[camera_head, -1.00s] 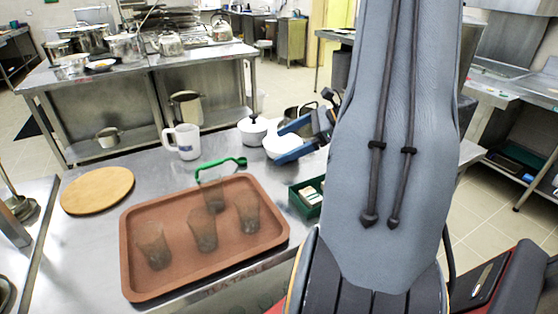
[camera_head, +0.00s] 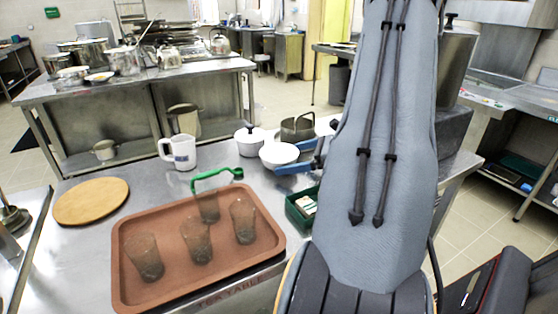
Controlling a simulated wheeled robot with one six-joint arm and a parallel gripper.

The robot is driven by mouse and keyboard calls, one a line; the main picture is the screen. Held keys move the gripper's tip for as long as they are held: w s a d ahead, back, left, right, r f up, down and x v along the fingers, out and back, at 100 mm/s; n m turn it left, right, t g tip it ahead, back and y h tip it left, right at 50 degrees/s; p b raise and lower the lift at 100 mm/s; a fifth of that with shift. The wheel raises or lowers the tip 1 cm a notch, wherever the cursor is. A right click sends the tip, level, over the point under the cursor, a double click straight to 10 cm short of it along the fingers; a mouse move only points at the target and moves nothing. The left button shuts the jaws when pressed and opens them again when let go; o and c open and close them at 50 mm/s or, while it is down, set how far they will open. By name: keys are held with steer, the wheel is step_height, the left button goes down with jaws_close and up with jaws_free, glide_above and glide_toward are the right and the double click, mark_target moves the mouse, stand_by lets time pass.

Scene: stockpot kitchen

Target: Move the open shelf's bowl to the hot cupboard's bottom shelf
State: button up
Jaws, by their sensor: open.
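A white bowl (camera_head: 277,153) stands upright on the steel table (camera_head: 98,243), in the middle of the head view. I cannot pick out the open shelf or the hot cupboard with certainty in this view.
A brown tray (camera_head: 138,290) with several glasses, a green-handled item (camera_head: 217,174), a white mug (camera_head: 180,152), a wooden board (camera_head: 91,201) and a green box (camera_head: 301,213) crowd the table.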

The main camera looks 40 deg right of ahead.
mark_target(279, 160)
steer(key=p+x, duration=0.1)
steer(key=x, duration=0.3)
steer(key=shift+w, duration=0.1)
steer(key=c, duration=1)
steer(key=shift+r, duration=0.1)
